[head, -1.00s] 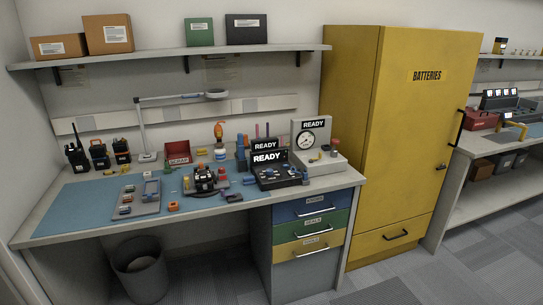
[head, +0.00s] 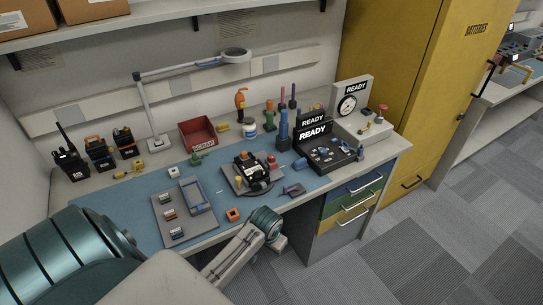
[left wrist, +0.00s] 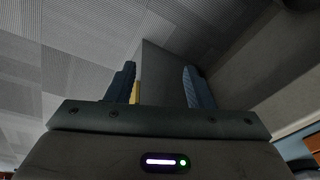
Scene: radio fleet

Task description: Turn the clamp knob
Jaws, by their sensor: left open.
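A dark fixture (head: 250,172) with a black device on it sits at the middle of the blue mat. A small red knob-like part (head: 270,158) shows at its back right; I cannot tell surely whether it is the clamp knob. My left arm comes in from the lower left, its wrist at the bench's front edge, right of the orange part. My left gripper (left wrist: 158,85) is open and empty in the left wrist view, its two blue fingers apart, with grey floor beyond. It is apart from the fixture. My right gripper is not in view.
A grey tray (head: 157,222) with small parts lies left of the fixture. An orange part (head: 233,215) lies near the front edge. A black READY box (head: 338,152) and a gauge unit (head: 382,132) stand right. A red scrap bin (head: 198,132) and radios (head: 70,165) stand behind.

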